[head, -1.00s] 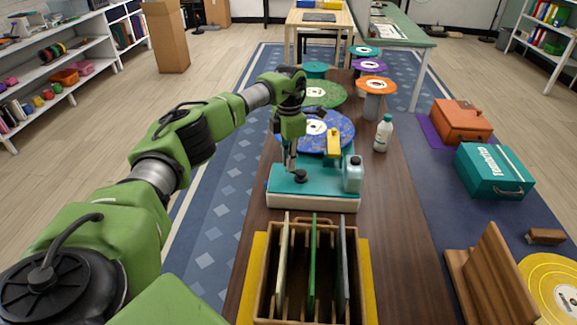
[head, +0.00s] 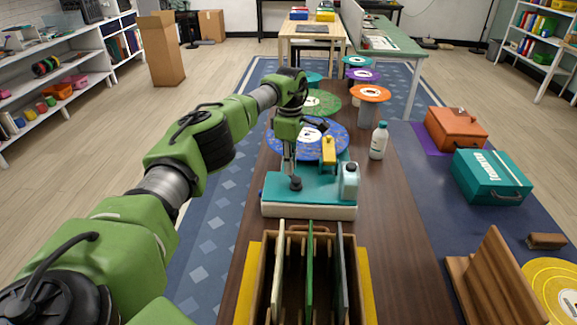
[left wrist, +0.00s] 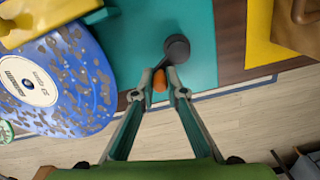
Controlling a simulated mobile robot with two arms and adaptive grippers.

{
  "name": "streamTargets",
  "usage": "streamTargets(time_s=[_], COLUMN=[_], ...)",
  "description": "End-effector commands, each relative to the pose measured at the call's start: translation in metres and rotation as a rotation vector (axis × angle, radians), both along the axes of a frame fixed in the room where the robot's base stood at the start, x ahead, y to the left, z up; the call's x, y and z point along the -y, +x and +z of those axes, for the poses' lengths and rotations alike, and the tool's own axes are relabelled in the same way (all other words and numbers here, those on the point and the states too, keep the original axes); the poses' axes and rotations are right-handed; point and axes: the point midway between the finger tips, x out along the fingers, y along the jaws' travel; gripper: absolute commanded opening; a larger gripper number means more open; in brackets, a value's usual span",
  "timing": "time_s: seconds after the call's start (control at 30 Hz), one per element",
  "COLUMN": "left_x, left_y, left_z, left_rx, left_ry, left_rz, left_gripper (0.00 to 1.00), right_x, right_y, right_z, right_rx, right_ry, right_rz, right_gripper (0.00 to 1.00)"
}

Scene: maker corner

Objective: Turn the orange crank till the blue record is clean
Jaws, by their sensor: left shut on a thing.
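The blue record (head: 335,142) lies flat on the cleaning machine (head: 320,190), which has a teal top and a white base. Brown dirt specks cover much of the record in the left wrist view (left wrist: 95,92). A yellow arm (head: 329,149) reaches over its near edge. The orange crank's grip (left wrist: 160,80) sits between the fingertips of my left gripper (left wrist: 160,88), which is shut on it. The dark crank hub (left wrist: 176,48) is just beside the grip. In the head view the left gripper (head: 289,165) stands above the machine's left side, and the orange grip is hidden. My right gripper is out of view.
A wooden rack (head: 261,270) with upright panels is in front. Other records on stands (head: 370,93) are behind.

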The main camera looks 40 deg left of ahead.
Motion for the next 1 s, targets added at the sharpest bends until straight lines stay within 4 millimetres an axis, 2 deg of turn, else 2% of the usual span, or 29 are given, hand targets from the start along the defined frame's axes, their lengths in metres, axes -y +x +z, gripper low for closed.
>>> streamTargets(time_s=[0.57, 0.6, 0.67, 1.0], left_x=[-0.0005, -0.0004, -0.0004, 0.0002], left_y=[0.0022, 0.0022, 0.0021, 0.0016], left_z=[0.0017, 0.0016, 0.0016, 0.0016], left_rx=[0.005, 0.005, 0.004, 0.002], left_ry=[0.002, 0.002, 0.001, 0.001], left_rz=[-0.034, -0.033, -0.033, -0.034], left_gripper=[0.00, 0.18, 0.30, 0.30], right_x=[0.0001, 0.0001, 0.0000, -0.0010], right_y=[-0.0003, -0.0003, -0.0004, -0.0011], right_z=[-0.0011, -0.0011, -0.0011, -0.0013], right_rx=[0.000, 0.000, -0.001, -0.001], right_ry=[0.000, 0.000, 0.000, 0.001], right_rz=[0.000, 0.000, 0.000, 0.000], right_gripper=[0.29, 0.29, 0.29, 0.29])
